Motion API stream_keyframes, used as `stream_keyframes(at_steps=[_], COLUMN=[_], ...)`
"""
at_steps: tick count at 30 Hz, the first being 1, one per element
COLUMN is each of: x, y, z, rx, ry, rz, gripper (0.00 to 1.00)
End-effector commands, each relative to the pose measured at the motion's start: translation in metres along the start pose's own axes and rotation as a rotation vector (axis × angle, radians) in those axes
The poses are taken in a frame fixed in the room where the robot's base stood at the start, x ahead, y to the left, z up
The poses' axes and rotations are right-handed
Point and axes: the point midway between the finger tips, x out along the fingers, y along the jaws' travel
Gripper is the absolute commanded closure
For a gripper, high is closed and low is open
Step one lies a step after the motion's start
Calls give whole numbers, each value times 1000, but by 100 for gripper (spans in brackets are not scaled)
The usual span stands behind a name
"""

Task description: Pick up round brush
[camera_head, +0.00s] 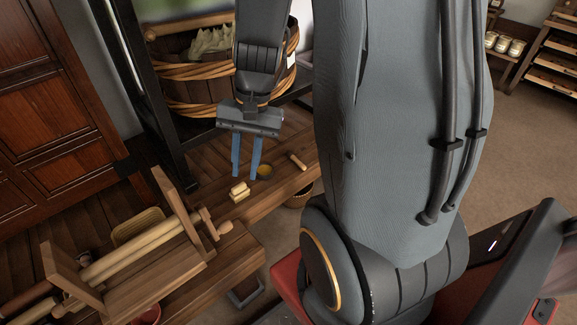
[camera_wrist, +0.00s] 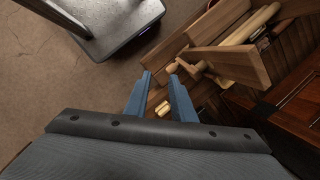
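A small round yellow-brown piece (camera_head: 264,171), which looks like the round brush, lies on the wooden bench (camera_head: 278,187) in the head view. I cannot make out its bristles. A pale yellow blocky piece (camera_head: 239,191) lies to its lower left, and a short wooden cylinder (camera_head: 298,161) to its upper right. My gripper (camera_head: 245,176) points down, its blue fingers apart with nothing seen between them. The fingertips appear just left of the round piece; their height above the bench is unclear. In the wrist view my gripper (camera_wrist: 159,76) is also open, with the pale yellow piece (camera_wrist: 162,108) showing between its fingers.
A wooden roller device (camera_head: 150,240) stands on the bench at lower left. A banded wooden tub (camera_head: 185,75) and a dark post (camera_head: 150,100) stand behind my gripper. A round container (camera_head: 298,198) sits beside the bench. Open floor (camera_head: 535,130) lies to the right.

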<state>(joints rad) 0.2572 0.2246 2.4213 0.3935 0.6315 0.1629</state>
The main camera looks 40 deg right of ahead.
Motion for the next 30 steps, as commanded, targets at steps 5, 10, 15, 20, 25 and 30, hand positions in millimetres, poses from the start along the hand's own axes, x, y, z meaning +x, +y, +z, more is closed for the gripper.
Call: stream_keyframes(at_steps=[5,10,15,20,25,30], x=[61,109,153,184,199,210], y=[16,53,121,188,228,229], z=[-92,-188,-282,-338,-364,-374], rx=[615,1181,1700,2041,2212,2243], ry=[-103,-197,-290,-358,-393,-401], rz=[-195,-410,-649,-839,-952,-973], gripper=[77,77,77,77,77,77])
